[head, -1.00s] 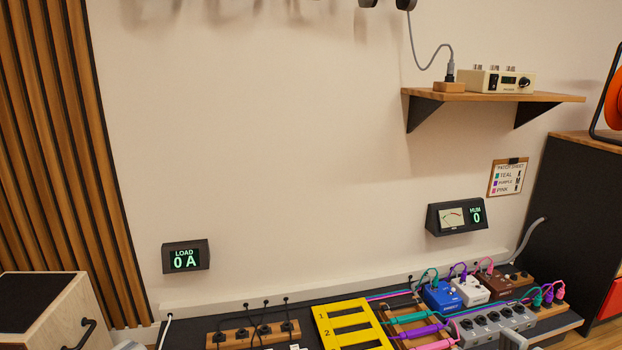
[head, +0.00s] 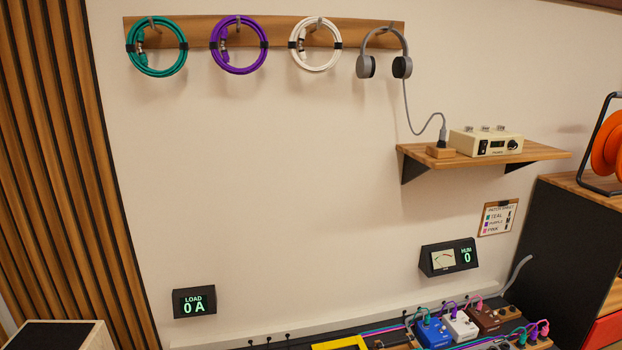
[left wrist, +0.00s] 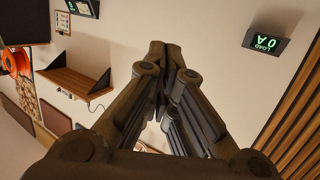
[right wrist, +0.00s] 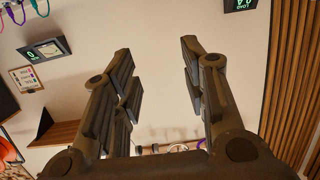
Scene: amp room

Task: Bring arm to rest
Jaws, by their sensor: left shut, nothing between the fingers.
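Neither gripper shows in the head view. My left gripper (left wrist: 168,75) fills the middle of the left wrist view; its fingers meet and nothing is between them. My right gripper (right wrist: 157,62) stands in the right wrist view with its fingers wide apart and empty. Both grippers have bare wall behind them and touch nothing that I can see.
A rail (head: 270,33) holds teal, purple and white cable coils and headphones (head: 384,55). A shelf (head: 530,156) bears a cream amplifier (head: 486,142). Pedals (head: 433,333) and plugs crowd the bench at lower right.

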